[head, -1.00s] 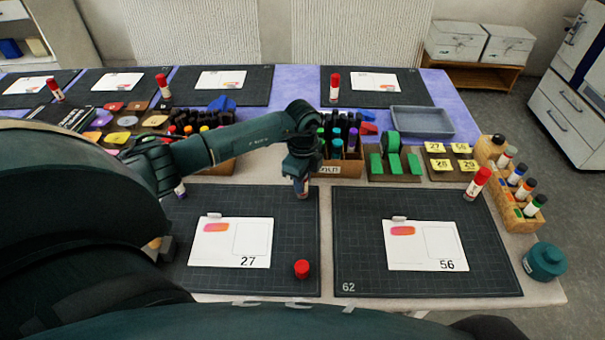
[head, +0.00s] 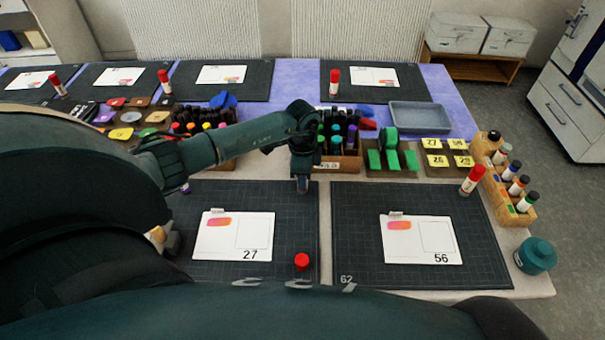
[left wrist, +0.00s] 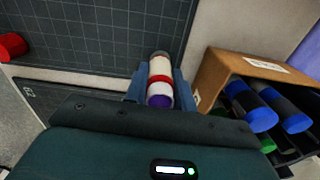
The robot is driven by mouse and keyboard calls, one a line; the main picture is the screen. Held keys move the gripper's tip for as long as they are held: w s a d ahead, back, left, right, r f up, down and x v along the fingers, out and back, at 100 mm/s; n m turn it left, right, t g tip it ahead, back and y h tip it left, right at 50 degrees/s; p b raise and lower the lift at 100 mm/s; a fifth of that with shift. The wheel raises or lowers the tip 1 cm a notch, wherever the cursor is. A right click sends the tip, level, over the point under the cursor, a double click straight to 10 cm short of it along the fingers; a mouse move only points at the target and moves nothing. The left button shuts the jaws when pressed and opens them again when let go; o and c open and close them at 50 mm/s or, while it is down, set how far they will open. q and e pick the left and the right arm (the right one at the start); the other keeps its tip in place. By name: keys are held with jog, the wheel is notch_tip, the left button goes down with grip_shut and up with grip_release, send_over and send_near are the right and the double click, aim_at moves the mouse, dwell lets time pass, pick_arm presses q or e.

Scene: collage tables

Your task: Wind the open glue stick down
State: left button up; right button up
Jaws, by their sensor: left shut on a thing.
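My left gripper (head: 302,184) points down at the back edge of the left dark mat (head: 215,195). It is shut on the open glue stick (left wrist: 160,78), which shows clearly only in the left wrist view. The stick is white with a red band, a greyish far end and a purple end facing the wrist. The blue fingers (left wrist: 157,85) lie on both its sides. Whether its base touches the mat is hard to tell. A red cap (head: 302,261) stands on the same mat near its front right corner. My right gripper is not in view.
A marker box (head: 340,162) stands close behind and right of the left gripper; its wooden wall shows in the left wrist view (left wrist: 215,75). Card 27 (head: 233,237) lies on the left mat. A capped red glue stick (head: 472,180) stands on the right mat (head: 350,200).

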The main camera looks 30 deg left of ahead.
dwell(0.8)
pick_arm(q)
jog(key=o, duration=1)
jog(key=shift+c, duration=0.2)
jog(key=shift+o, duration=0.3)
jog(key=o, duration=0.5)
jog(key=shift+r, duration=0.15)
jog(key=shift+r+p, duration=0.65)
jog(key=shift+r, duration=3)
